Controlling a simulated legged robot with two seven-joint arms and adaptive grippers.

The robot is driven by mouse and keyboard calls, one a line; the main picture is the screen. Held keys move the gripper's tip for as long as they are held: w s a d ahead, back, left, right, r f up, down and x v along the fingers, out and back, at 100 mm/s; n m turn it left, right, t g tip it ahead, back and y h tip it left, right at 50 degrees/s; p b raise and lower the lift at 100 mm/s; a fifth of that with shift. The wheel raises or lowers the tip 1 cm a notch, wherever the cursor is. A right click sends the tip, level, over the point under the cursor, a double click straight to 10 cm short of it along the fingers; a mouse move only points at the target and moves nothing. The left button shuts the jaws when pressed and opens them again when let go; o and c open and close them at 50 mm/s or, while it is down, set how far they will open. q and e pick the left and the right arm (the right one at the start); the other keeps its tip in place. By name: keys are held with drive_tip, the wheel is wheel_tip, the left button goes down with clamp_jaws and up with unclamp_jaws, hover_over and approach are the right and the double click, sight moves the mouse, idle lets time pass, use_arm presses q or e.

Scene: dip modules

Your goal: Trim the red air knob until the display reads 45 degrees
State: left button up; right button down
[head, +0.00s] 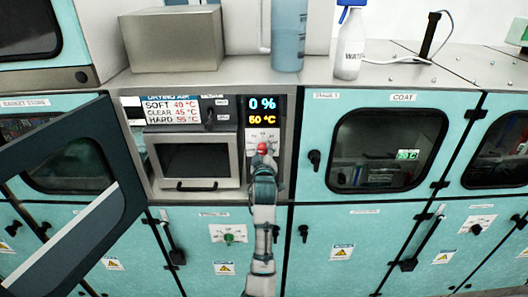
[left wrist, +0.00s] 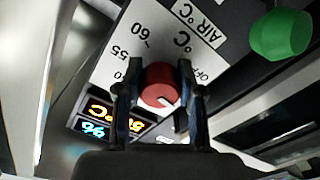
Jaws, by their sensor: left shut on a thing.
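The red air knob (head: 262,149) sits on the narrow control panel under the display (head: 262,112). The display shows 0 % in blue and, in yellow, what looks like 50 °C; its first digit is small and hard to read. My left gripper (head: 263,159) reaches up from below to the knob. In the left wrist view its two fingers (left wrist: 160,98) are closed around the sides of the red knob (left wrist: 159,84). The dial plate (left wrist: 128,45) there shows 55, 60, OFF and AIR °C. My right gripper is not in view.
A green knob (left wrist: 280,35) is beside the dial plate in the left wrist view. A drying sign (head: 172,112) lists soft 40, clear 45 and hard 55 °C. A dark-framed open door (head: 75,200) stands at left. A water bottle (head: 349,45) stands on the top.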

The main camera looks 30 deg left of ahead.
use_arm(q)
drive_tip(key=shift+f, duration=0.15)
drive_tip(key=o, duration=1.1)
drive_tip(key=shift+o, duration=0.2)
drive_tip(key=shift+s, duration=0.1)
drive_tip(key=v, duration=1.2)
